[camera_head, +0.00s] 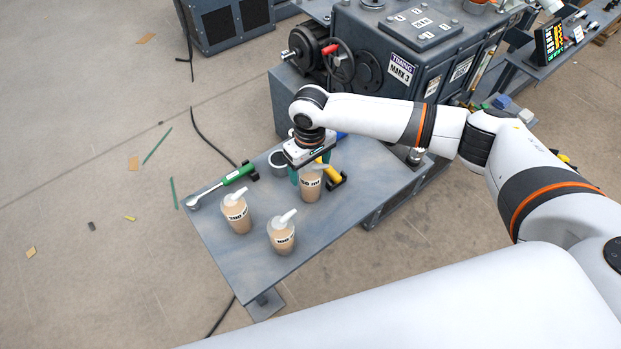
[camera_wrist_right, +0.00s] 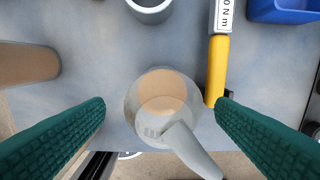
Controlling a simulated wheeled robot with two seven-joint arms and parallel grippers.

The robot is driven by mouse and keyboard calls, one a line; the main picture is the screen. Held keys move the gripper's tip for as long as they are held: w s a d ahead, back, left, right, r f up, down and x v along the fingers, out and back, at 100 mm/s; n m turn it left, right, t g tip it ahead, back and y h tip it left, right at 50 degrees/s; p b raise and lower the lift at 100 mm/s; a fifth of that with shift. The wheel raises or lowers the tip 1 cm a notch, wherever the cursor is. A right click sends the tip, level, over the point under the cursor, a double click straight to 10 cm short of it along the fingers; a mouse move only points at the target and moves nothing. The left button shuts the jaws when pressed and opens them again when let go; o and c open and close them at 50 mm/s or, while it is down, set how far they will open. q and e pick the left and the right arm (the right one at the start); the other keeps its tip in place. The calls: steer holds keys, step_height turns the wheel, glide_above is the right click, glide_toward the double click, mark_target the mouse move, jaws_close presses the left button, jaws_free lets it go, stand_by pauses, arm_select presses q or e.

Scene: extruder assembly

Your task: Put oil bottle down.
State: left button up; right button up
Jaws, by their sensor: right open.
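Three oil bottles with tan contents and whitish spouts stand upright on the grey table. One oil bottle (camera_head: 311,187) is right under my right gripper (camera_head: 309,169), another (camera_head: 236,215) stands to the left, and a third (camera_head: 282,236) nearer the front. In the right wrist view the nearest bottle (camera_wrist_right: 160,98) sits between the spread green fingers of my right gripper (camera_wrist_right: 162,105), with a gap on both sides. The right gripper is open, and its palm hides part of that bottle's top in the head view. My left gripper is not in view.
The table (camera_head: 235,262) also holds a green-handled wrench (camera_head: 232,177), a grey cup (camera_wrist_right: 150,8), a yellow-handled tool (camera_wrist_right: 217,68) and a blue bin (camera_wrist_right: 283,8). A large grey machine (camera_head: 405,60) stands behind. The table's front part is clear.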

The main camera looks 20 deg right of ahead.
steer(key=shift+w+d+f+p, duration=0.1)
steer(key=shift+f+p, duration=0.3)
steer(key=shift+f, duration=1.75)
steer(key=shift+c, duration=0.3)
steer(key=shift+r, duration=0.1)
steer(key=c, duration=1.2)
